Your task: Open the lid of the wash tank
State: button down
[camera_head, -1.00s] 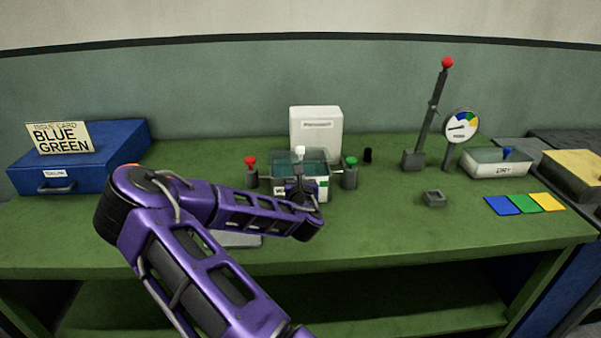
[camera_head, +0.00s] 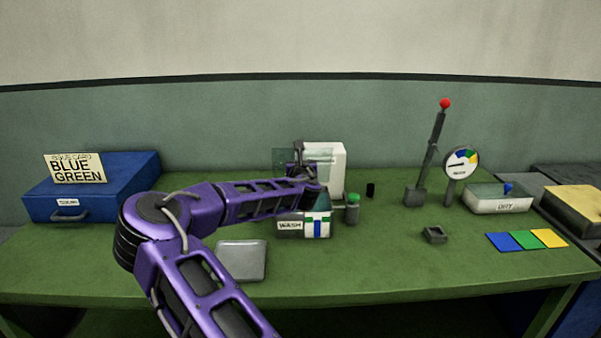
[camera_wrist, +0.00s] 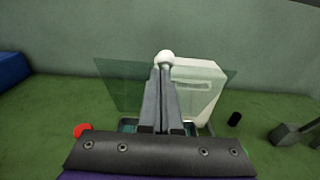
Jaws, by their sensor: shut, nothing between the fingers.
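The wash tank (camera_head: 290,225) stands mid-bench, a small box with a WASH label and coloured stripes. Its lid (camera_head: 282,158) is a clear greenish panel, standing raised and roughly upright at the tank's back, in front of a white box. In the wrist view the lid (camera_wrist: 115,88) spreads behind my fingers, with its white knob (camera_wrist: 166,57) at their tips. My gripper (camera_wrist: 165,72) is shut with nothing between its fingers, and seems to be against or very near the lid. In the head view my gripper (camera_head: 298,150) and forearm hide part of the tank and its opening.
A white box (camera_head: 335,172) stands close behind the lid. A green-topped post (camera_head: 352,205) is right of the tank; a red knob (camera_wrist: 83,130) is on its left. A grey plate (camera_head: 241,260) lies in front. A red-tipped lever (camera_head: 437,140) and dial stand farther right.

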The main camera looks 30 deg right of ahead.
jog(key=shift+w+d+r+b, duration=0.15)
jog(key=shift+w+d+r, duration=0.25)
jog(key=shift+w, duration=0.2)
jog(key=shift+w+d+r+b, duration=0.25)
jog(key=shift+w+d, duration=0.1)
jog(key=shift+w, duration=0.3)
jog(key=shift+w+d+r+b, duration=0.1)
jog(key=shift+w+d+r, duration=0.3)
jog(key=shift+w, duration=0.2)
